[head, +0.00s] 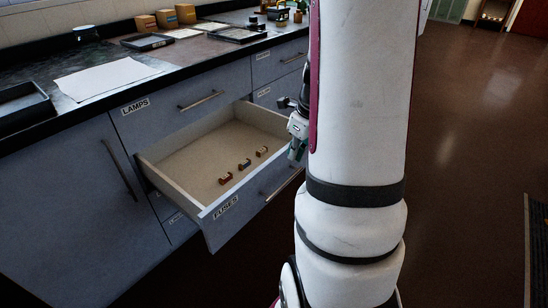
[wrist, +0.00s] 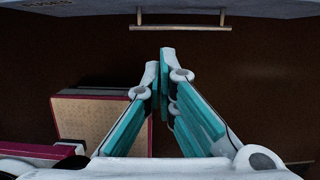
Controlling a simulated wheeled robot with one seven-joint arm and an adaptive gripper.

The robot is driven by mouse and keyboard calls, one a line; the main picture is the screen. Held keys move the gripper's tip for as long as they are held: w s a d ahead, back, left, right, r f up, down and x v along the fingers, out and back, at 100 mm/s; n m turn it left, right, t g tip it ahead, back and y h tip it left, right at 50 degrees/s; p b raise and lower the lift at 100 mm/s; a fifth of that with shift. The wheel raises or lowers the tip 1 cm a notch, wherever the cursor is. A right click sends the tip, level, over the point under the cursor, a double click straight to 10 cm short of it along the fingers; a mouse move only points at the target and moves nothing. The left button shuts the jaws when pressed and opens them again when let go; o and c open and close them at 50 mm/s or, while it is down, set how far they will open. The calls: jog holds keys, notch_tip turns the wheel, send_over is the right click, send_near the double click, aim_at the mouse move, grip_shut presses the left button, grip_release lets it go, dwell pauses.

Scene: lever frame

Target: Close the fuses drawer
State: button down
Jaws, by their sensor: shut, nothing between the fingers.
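The fuses drawer (head: 222,205) stands pulled out from the cabinet in the head view, its front labelled FUSES. Several small fuses (head: 245,164) lie on its floor. Its bar handle (head: 283,185) is partly hidden behind my arm in that view. In the wrist view the drawer front (wrist: 270,7) crosses the top edge, with the handle (wrist: 180,27) below it. My gripper (wrist: 160,62) is shut and empty, its teal-padded fingers pointing toward the handle with a gap between. In the head view my gripper (head: 297,150) is mostly hidden by my arm, beside the drawer's right end.
The lamps drawer (head: 160,110) above is shut. The countertop (head: 190,62) holds paper (head: 105,78), black trays (head: 238,34) and small boxes (head: 165,18). Open brown floor (head: 470,120) lies to the right, with a dark mat (head: 538,250) at the edge.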

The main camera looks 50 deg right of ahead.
aim_at(276, 166)
jog(key=w+f+b, duration=0.1)
jog(key=w+f, duration=0.1)
jog(key=w+f+b, duration=0.2)
jog(key=f, duration=0.1)
jog(key=w+f+b, duration=0.1)
jog(key=w+f, duration=0.1)
jog(key=f, duration=0.1)
jog(key=shift+a+f, duration=0.1)
jog(key=shift+f, duration=0.05)
jog(key=shift+w, duration=0.1)
